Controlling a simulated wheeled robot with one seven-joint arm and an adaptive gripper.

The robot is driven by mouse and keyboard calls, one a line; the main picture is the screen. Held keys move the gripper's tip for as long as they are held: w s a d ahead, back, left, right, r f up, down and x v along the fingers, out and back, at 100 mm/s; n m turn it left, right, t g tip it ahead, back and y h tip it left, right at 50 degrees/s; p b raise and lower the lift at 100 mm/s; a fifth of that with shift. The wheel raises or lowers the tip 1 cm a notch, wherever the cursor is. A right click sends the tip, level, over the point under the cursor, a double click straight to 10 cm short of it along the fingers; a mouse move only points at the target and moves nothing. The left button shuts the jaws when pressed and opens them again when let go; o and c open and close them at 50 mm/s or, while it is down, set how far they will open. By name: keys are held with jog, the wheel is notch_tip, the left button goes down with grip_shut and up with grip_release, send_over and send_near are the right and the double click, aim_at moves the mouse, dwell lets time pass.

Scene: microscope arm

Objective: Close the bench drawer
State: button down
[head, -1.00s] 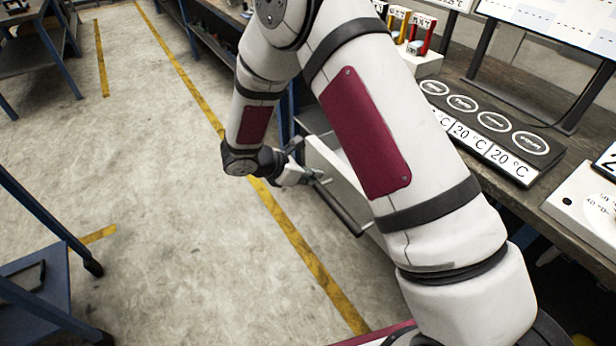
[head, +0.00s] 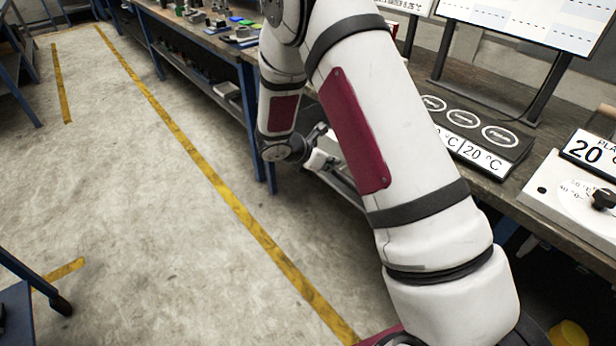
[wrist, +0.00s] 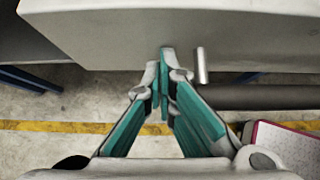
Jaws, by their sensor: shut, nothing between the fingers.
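The bench drawer's pale front panel (wrist: 240,35) fills the top of the wrist view. Its dark bar handle (wrist: 270,97) runs to the right on a short metal post (wrist: 202,65). My gripper (wrist: 165,58) is shut and empty, with its teal-padded fingertips at the panel's lower edge, left of the post. I cannot tell if the tips touch the panel. In the head view my gripper (head: 322,158) is low beside the bench, and part of the drawer (head: 340,180) shows beyond it. My arm hides the rest, so how far the drawer stands out is unclear.
The workbench (head: 490,190) runs along the right, with a row of labelled round pads (head: 465,118) and a white dial box (head: 580,195) on top. A blue bench leg (head: 268,170) stands near my gripper. The floor to the left (head: 120,210) is clear.

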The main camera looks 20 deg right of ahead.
jog(key=w+d, duration=0.1)
jog(key=d, duration=0.2)
jog(key=w+d+b, duration=0.1)
jog(key=d, duration=0.3)
jog(key=w+d+b, duration=0.1)
jog(key=d, duration=0.3)
jog(key=shift+w+d, duration=0.2)
jog(key=shift+w, duration=0.2)
jog(key=shift+d, duration=0.25)
jog(key=shift+d+r, duration=0.1)
